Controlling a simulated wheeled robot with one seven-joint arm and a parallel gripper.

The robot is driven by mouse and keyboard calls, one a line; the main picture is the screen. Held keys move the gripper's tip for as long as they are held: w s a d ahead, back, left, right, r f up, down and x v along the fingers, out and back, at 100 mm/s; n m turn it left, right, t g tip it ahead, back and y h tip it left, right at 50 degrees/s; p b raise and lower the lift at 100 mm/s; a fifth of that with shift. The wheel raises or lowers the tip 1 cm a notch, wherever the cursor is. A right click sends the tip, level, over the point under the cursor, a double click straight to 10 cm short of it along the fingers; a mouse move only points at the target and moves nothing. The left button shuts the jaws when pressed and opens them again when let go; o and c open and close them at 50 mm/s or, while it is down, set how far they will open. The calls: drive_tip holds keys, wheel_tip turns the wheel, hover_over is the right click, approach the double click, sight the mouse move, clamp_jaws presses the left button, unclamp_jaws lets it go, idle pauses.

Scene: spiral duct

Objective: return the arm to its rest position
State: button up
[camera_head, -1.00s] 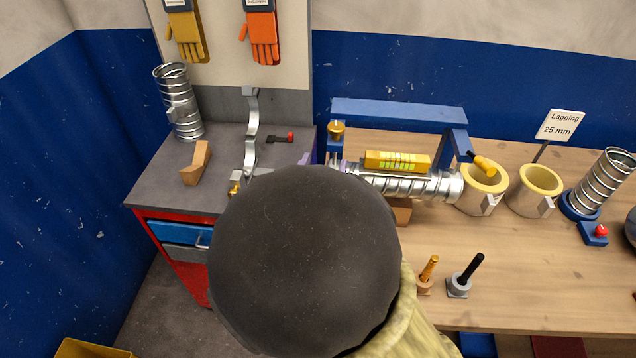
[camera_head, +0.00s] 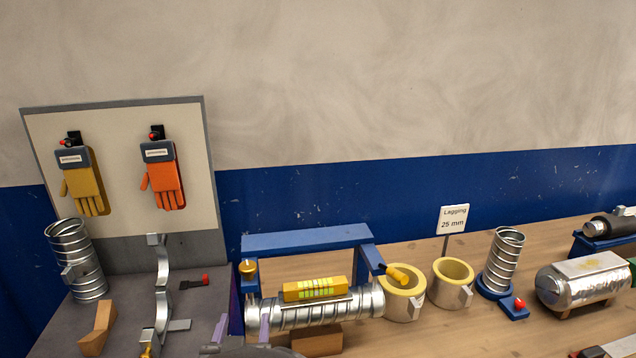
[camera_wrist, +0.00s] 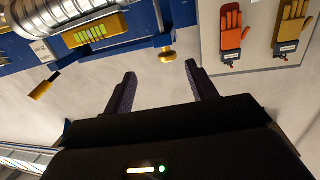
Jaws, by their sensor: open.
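My gripper (camera_head: 246,325) is at the bottom of the head view, its purple fingers just left of the spiral duct (camera_head: 335,307). The wrist view shows its two dark fingers (camera_wrist: 160,72) apart, with nothing between them. The duct lies under a blue frame (camera_head: 305,240) with a yellow level (camera_head: 314,289) on top. In the wrist view the duct (camera_wrist: 62,12) and level (camera_wrist: 97,31) are at upper left, clear of the fingers. Most of my arm is out of view below. Whether a finger touches the frame, I cannot tell.
A board at left holds a yellow glove (camera_head: 86,182) and an orange glove (camera_head: 162,178). An upright duct (camera_head: 76,262) and a wooden block (camera_head: 97,328) stand below. Lagging rings (camera_head: 403,297), a sign (camera_head: 453,219) and a foil-clad cylinder (camera_head: 585,285) are to the right.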

drive_tip(key=w+d+f+g, duration=0.3)
drive_tip(key=d+f+g, duration=0.1)
drive_tip(key=d, duration=0.2)
drive_tip(key=w+d+f+g, duration=0.2)
drive_tip(key=d+f+g, duration=0.1)
drive_tip(key=d, duration=0.4)
drive_tip(key=s+d+f+g+h, duration=0.1)
drive_tip(key=s+d+g, duration=0.2)
drive_tip(key=d, duration=0.6)
drive_tip(key=s+d+f+m+g, duration=0.1)
drive_tip(key=s+d+g, duration=0.3)
drive_tip(key=s+d, duration=0.4)
drive_tip(key=shift+d+f+h, duration=0.25)
drive_tip(key=shift+d+h, duration=0.15)
drive_tip(key=shift+w, duration=0.1)
idle(0.6)
